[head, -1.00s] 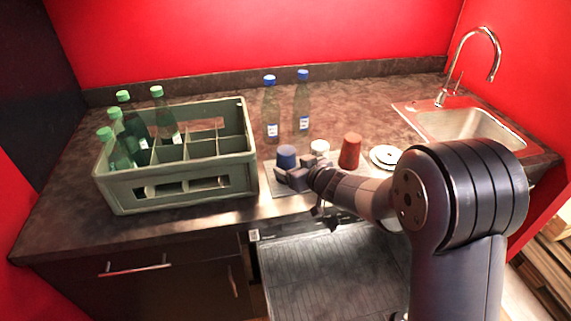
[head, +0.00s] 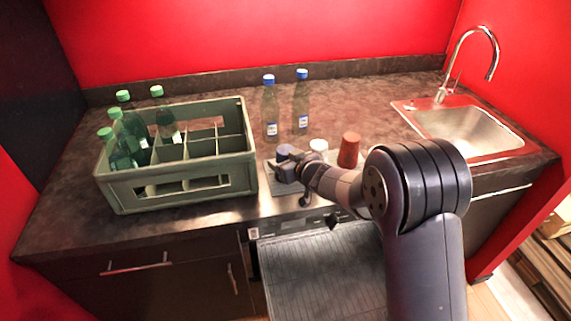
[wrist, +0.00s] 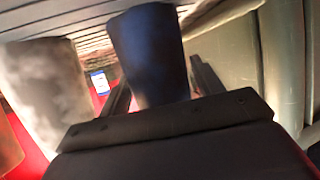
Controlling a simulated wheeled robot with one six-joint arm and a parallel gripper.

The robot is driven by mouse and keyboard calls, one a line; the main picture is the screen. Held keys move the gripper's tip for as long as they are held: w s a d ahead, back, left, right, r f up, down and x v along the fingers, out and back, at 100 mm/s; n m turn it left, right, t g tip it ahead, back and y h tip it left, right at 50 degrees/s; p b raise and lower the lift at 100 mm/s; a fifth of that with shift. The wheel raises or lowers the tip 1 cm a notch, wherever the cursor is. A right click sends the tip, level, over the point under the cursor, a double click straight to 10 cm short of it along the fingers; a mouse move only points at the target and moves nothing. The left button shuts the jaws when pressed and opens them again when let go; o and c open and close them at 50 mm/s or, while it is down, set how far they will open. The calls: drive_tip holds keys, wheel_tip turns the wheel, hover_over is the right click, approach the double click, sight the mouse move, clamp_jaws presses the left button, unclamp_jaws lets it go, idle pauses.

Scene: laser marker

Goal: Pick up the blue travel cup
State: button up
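The blue travel cup (head: 284,152) stands on a mat on the counter, its lower part hidden behind my gripper (head: 288,171). In the wrist view the dark blue cup (wrist: 150,55) lies between the two fingers of my gripper (wrist: 162,88). The fingers are apart, one on each side of the cup. A narrow gap seems to show on the left side, and contact on the right is hard to judge.
A white cup (head: 318,146) stands close right of the blue one; a red-brown cup (head: 348,150) is beyond it. A grey-green crate (head: 228,183) with green bottles is to the left. Two blue-capped bottles (head: 270,112) (head: 301,105) stand behind. The sink (head: 470,130) is at right.

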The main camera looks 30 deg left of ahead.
drive_tip(key=c, duration=0.7)
drive_tip(key=shift+c, duration=0.3)
drive_tip(key=shift+r, duration=0.1)
